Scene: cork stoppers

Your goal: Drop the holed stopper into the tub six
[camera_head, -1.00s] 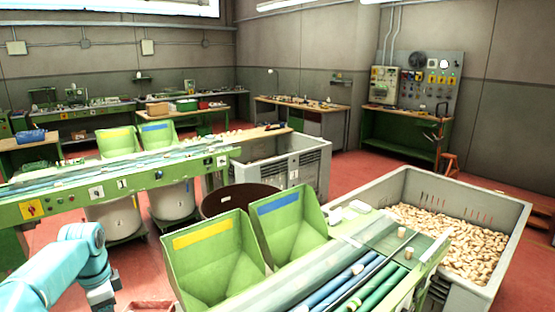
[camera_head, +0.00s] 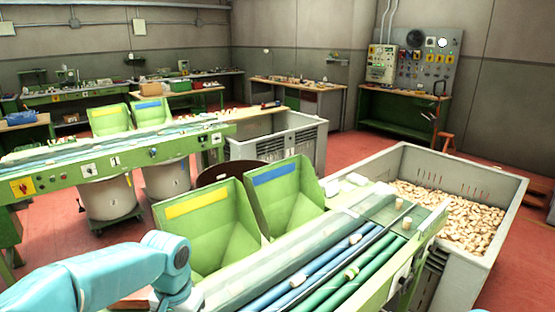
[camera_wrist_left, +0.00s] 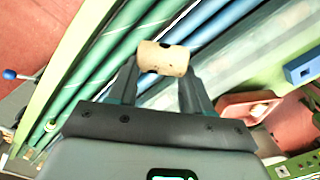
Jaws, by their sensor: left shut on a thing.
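My left gripper (camera_wrist_left: 160,82) is shut on a pale cork stopper (camera_wrist_left: 163,58) in the left wrist view. The stopper lies crosswise between the fingertips and has dark holes or notches on its side. It is held over the blue and green rollers of the near sorting line. In the head view my left arm reaches in from the bottom left, and its gripper is not clear there. Two white round tubs stand under the far line, one at left (camera_head: 107,198) and one at right (camera_head: 166,180); their small labels are unreadable. My right gripper is not in view.
The near line's rollers (camera_head: 375,262) carry several loose stoppers. Two green hoppers, with a yellow strip (camera_head: 197,210) and a blue strip (camera_head: 279,185), stand beside it. A grey crate (camera_head: 512,215) full of corks is at right. Red floor is open beyond.

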